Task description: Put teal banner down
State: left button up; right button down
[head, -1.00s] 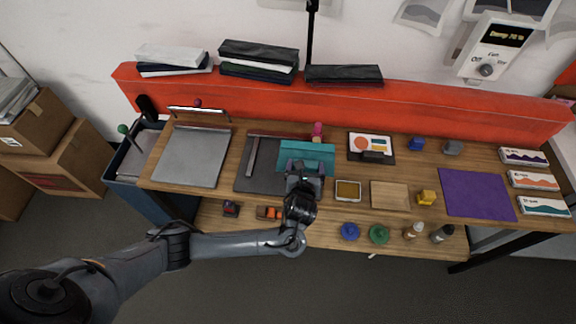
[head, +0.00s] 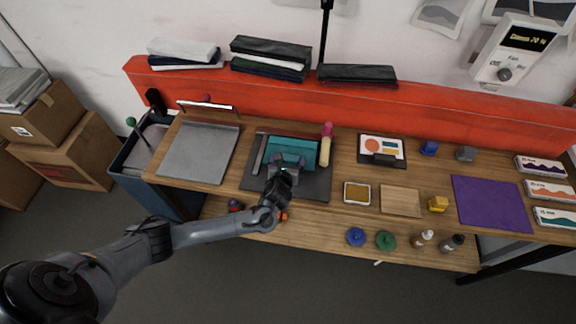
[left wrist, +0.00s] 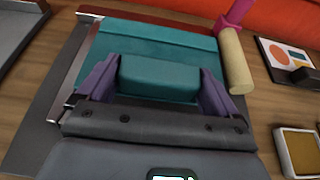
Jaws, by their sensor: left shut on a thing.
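The teal banner (head: 294,148) is a flat teal piece with a thicker block at its near side. It is over the dark grey mat (head: 312,184) on the workbench. My left gripper (head: 287,162) is shut on the banner's block. In the left wrist view the purple-grey fingers stand at both ends of the teal block (left wrist: 160,78), and the flat teal part (left wrist: 150,42) reaches away behind it. I cannot tell whether the banner touches the mat. My right gripper is not in view.
A metal bar (head: 260,154) lies along the mat's left. A grey plate (head: 199,155) is farther left. A framed pad (head: 357,193) and a wooden board (head: 400,201) lie to the right.

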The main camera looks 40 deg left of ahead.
pick_arm(q)
jog(key=shift+f, duration=1.3)
jog(key=o, duration=0.7)
jog(key=shift+f, duration=0.1)
jog(key=shift+o, duration=0.2)
